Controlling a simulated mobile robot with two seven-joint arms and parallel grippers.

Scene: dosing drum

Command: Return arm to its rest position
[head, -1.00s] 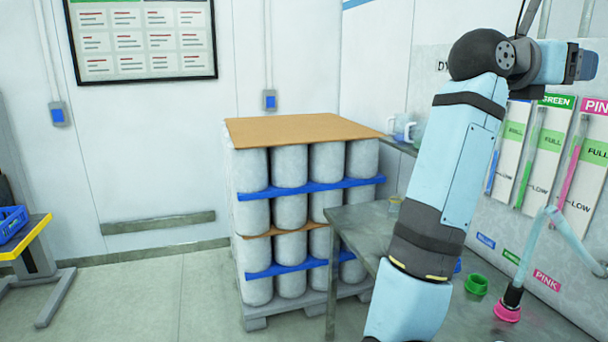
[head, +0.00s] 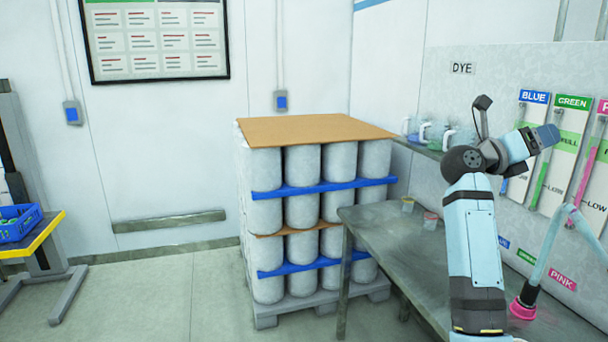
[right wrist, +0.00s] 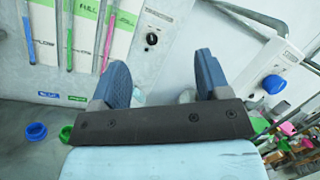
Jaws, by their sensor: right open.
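My right arm rises from the lower right of the head view, in front of the metal bench and the dye panel, and bends at a dark elbow. Its gripper (head: 548,136) points right and slightly up, in front of the blue and green level gauges. In the right wrist view its two blue fingers (right wrist: 162,82) stand apart with nothing between them. My left gripper is in neither view.
Jugs (head: 428,132) stand on a shelf behind. A pallet of white drums (head: 303,210) stands left of the bench.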

